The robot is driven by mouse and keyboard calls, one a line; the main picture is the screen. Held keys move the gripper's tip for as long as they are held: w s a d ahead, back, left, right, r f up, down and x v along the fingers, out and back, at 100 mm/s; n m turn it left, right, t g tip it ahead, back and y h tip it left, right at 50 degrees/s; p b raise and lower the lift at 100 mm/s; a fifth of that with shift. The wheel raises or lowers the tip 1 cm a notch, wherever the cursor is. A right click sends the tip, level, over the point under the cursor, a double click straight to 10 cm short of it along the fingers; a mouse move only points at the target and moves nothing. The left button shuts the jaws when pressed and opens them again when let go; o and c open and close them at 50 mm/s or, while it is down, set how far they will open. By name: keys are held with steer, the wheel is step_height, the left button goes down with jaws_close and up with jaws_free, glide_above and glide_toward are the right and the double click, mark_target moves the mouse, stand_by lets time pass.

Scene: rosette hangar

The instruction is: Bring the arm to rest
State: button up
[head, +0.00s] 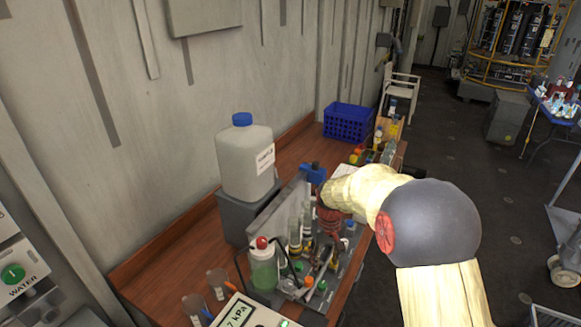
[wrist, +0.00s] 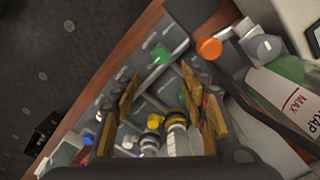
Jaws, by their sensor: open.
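My arm (head: 432,222), with pale yellow sleeves and a dark grey joint, reaches from the lower right over the wooden bench in the head view. In the wrist view my gripper (wrist: 160,92) is open, its yellowish finger pads apart. It points down at a crowded rack of bottles and fittings. A vial with a yellow cap (wrist: 175,122) shows between and below the fingers, with no clear grip on it. In the head view the arm and bench items largely hide the gripper.
On the wooden bench (head: 178,234) stand a white jug with a blue cap (head: 246,165), a green-liquid bottle with a red top (head: 263,267), a pressure display (head: 245,314) and a blue crate (head: 348,122). Open dark floor (head: 440,130) lies to the right.

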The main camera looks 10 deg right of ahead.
steer(key=s+r+m+t+b, duration=0.1)
steer(key=s+r+t+b, duration=0.15)
steer(key=s+r, duration=1.15)
steer(key=s+r+m+t+b, duration=0.1)
steer(key=s+r+t+b, duration=0.1)
steer(key=s, duration=1.4)
steer(key=shift+r+t, duration=0.55)
steer(key=shift+r, duration=0.35)
steer(key=shift+d+r, duration=0.1)
stand_by(1.2)
